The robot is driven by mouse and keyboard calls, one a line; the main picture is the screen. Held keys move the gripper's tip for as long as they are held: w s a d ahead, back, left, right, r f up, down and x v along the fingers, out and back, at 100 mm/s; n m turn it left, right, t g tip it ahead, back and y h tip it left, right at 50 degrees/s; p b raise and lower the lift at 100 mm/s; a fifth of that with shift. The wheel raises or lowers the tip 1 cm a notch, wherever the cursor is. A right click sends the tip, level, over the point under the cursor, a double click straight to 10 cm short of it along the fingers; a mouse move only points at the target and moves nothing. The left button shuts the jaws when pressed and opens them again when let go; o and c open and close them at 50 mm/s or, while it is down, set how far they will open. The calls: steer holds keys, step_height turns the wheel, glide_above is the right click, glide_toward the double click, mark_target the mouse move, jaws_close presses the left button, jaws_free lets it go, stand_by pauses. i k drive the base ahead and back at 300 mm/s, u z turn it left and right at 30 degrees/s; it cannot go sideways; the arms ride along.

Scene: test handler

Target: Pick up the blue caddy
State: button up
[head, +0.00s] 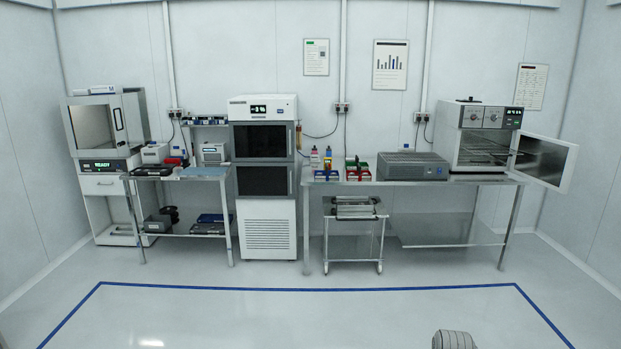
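Two small caddies with bottles stand side by side at the left end of the right-hand steel bench, small in the head view. The left one (326,175) shows blue with some red, and a pink-capped bottle and other bottles rise at it. The right one (358,175) shows red and green. The blue one appears to be the left one, but colours are hard to separate at this distance. My gripper is not in view. A grey ribbed rounded part at the bottom right looks like part of my arm. Nothing is seen touching either caddy.
The right bench (470,184) also holds a grey flat unit (412,167) and an oven (478,138) with its door (543,162) swung open. A wheeled cart (354,236) stands below. A tall cabinet (267,225) stands left. The blue-taped floor ahead is clear.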

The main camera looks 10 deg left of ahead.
mark_target(327, 170)
steer(key=u, duration=0.25)
steer(key=i, duration=0.75)
steer(key=u, duration=0.5)
steer(key=i, duration=2.6)
steer(key=z, duration=0.35)
